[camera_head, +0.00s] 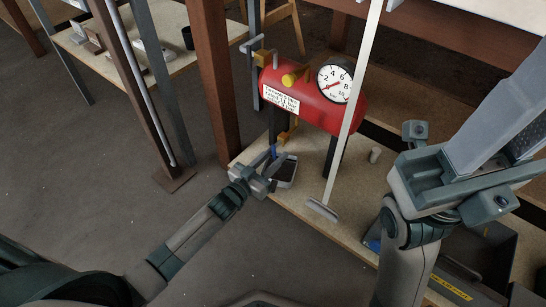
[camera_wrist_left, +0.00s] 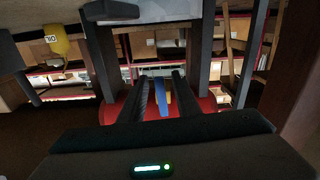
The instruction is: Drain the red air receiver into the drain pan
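The red air receiver (camera_head: 313,112) stands on dark legs on a wooden shelf, with a dial gauge (camera_head: 335,82) and white label on its front. Its red body also shows in the left wrist view (camera_wrist_left: 207,104). The black-rimmed drain pan (camera_head: 285,173) sits below its left end. My left gripper (camera_head: 274,160) is at the pan, under the receiver. A blue lever (camera_wrist_left: 162,104) lies between its two dark fingers, with gaps seen at both sides; it also shows in the head view (camera_head: 273,151).
A pale upright post with a foot (camera_head: 322,209) stands in front of the receiver. A brown post (camera_head: 213,80) rises left of it. A grey bin (camera_head: 470,265) is at lower right. Bare floor lies left.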

